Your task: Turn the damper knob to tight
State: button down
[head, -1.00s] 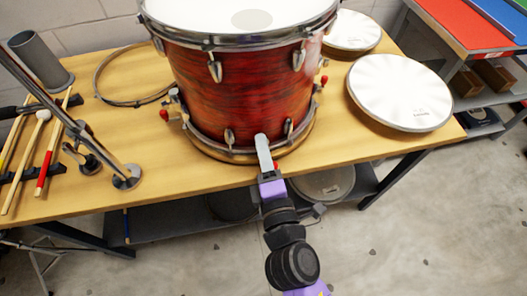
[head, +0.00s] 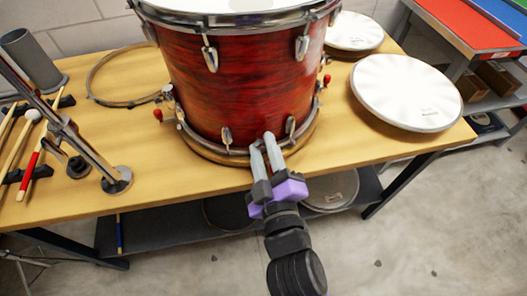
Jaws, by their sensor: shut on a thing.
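A red wood-grain drum (head: 240,85) with chrome rims and lugs stands upright on the wooden bench (head: 100,185). My gripper (head: 264,147) is at the drum's lower front, its two grey fingers side by side and pointing at the bottom hoop. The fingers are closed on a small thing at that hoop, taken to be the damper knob. The knob itself is hidden by the fingertips, so its setting cannot be read. Other small red-tipped fittings show on the drum's left side (head: 180,114) and right side (head: 327,79).
White drumheads (head: 406,92) lie to the right of the drum. A bare hoop (head: 110,100), a metal stand (head: 60,125) and sticks and mallets (head: 30,165) lie to the left. A lower shelf (head: 165,232) runs under the bench. The bench front left of my gripper is clear.

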jog(key=shift+f+m+b, duration=0.15)
jog(key=shift+m+b, duration=0.2)
jog(key=shift+m, duration=0.55)
jog(key=c, duration=1.1)
grip_release()
jog(key=v, duration=0.7)
jog(key=shift+s+d+b, duration=0.15)
jog(key=shift+s+b, duration=0.25)
